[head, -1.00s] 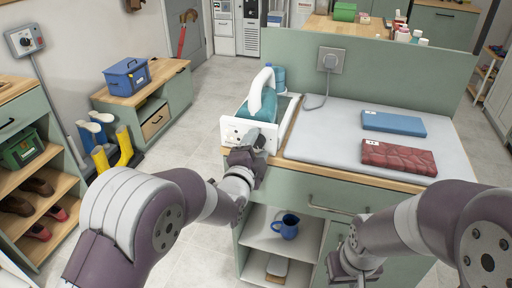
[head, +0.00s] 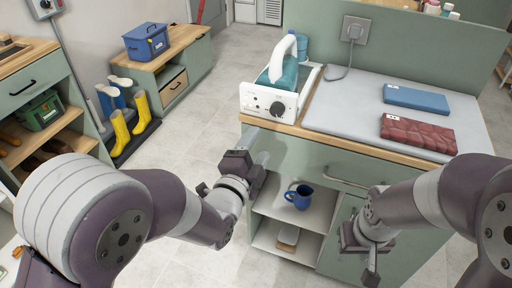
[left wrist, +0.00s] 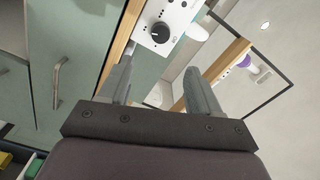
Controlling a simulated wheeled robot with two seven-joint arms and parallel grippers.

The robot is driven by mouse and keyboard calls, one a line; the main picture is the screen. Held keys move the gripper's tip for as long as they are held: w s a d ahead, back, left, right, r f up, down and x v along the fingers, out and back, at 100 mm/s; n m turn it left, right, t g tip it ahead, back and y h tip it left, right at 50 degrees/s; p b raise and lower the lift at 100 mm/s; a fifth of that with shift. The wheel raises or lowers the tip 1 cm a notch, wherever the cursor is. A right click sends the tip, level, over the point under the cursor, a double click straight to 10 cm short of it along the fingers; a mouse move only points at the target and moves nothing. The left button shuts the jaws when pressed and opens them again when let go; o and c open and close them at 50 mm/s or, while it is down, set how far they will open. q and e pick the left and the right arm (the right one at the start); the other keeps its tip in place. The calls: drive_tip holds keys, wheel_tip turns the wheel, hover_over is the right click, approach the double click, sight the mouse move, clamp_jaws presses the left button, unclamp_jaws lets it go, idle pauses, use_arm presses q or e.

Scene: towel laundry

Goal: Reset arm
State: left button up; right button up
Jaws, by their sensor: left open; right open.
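My left gripper (head: 262,152) is in front of the cabinet, just below the white appliance (head: 272,102) with a dial. In the left wrist view its two fingers (left wrist: 150,88) stand apart with nothing between them, and the dial panel (left wrist: 168,25) shows beyond them. My right gripper (head: 368,262) hangs low at the right in front of the cabinet door. It points down, and its fingers are small and partly hidden in the head view. A red folded towel (head: 417,133) and a blue folded towel (head: 417,98) lie on the grey worktop mat (head: 345,118).
A blue mug (head: 299,197) stands on the open shelf under the counter. A drawer handle (head: 350,183) sticks out beside it. At the left are yellow boots (head: 120,130) and a blue box (head: 146,42) on a low bench. The floor (head: 205,105) between is clear.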

idle(0.4)
use_arm(q)
drive_tip(key=s+a+f+n+g+y, duration=0.2)
drive_tip(key=s+f+n+g, duration=0.3)
drive_tip(key=f+n+g, duration=0.45)
drive_tip(key=s+a+f+n+g+y, duration=0.35)
drive_tip(key=s+a+n+g, duration=0.35)
drive_tip(key=s+a, duration=0.45)
wheel_tip(320, 180, up, 17)
drive_tip(key=a+p, duration=0.1)
drive_tip(key=p, duration=1.6)
drive_tip(key=shift+n+t, duration=0.35)
drive_tip(key=shift+n, duration=0.1)
